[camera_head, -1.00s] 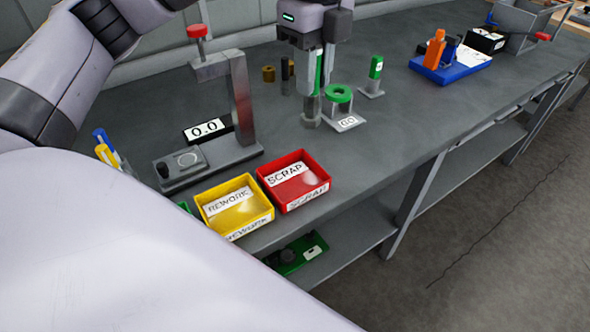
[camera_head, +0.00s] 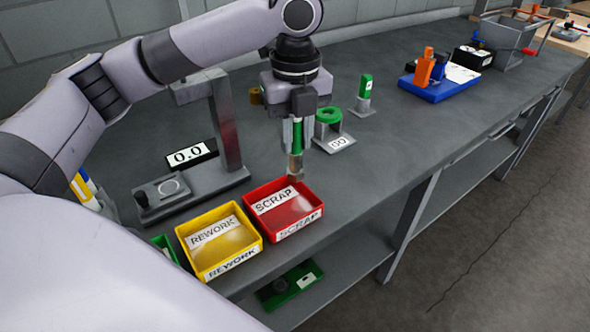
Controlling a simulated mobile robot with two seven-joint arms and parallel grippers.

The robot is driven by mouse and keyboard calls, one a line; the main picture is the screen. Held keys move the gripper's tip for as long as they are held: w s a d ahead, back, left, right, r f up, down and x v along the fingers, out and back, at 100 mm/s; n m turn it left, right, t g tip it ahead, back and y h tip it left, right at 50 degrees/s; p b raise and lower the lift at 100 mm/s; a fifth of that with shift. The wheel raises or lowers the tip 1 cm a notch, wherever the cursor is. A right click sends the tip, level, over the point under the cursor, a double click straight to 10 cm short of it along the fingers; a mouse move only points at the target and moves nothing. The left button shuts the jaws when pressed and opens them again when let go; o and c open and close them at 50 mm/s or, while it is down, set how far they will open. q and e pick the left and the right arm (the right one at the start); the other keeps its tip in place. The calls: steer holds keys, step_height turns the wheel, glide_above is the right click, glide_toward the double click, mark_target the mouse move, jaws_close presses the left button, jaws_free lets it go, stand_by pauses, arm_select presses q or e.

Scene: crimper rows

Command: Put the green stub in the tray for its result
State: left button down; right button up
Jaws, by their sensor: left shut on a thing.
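My left gripper (camera_head: 297,128) is shut on the green stub (camera_head: 297,138), held upright with its grey lower end pointing down. It hangs just behind the red SCRAP tray (camera_head: 284,237); I cannot tell whether its lower end touches the bench. The yellow REWORK tray (camera_head: 207,278) stands left of the red one. A green tray (camera_head: 163,244) shows only in part, left of the yellow one, behind my arm. The red tray and the yellow tray look empty. My right gripper is not in view.
A green ring gauge (camera_head: 328,115) on a labelled base stands right of the gripper, with a green upright block (camera_head: 365,87) beyond. A grey stand (camera_head: 228,125) and a 0.0 display (camera_head: 190,154) are at left. The bench's front edge is near the trays.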

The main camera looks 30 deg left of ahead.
mark_target(295, 167)
arm_select(q)
steer(key=shift+f, duration=3.5)
steer(key=c, duration=1)
jaws_free()
steer(key=shift+f, duration=0.15)
steer(key=shift+o, duration=0.2)
step_height(295, 167, up, 12)
steer(key=shift+r, duration=0.2)
steer(key=shift+f, duration=0.1)
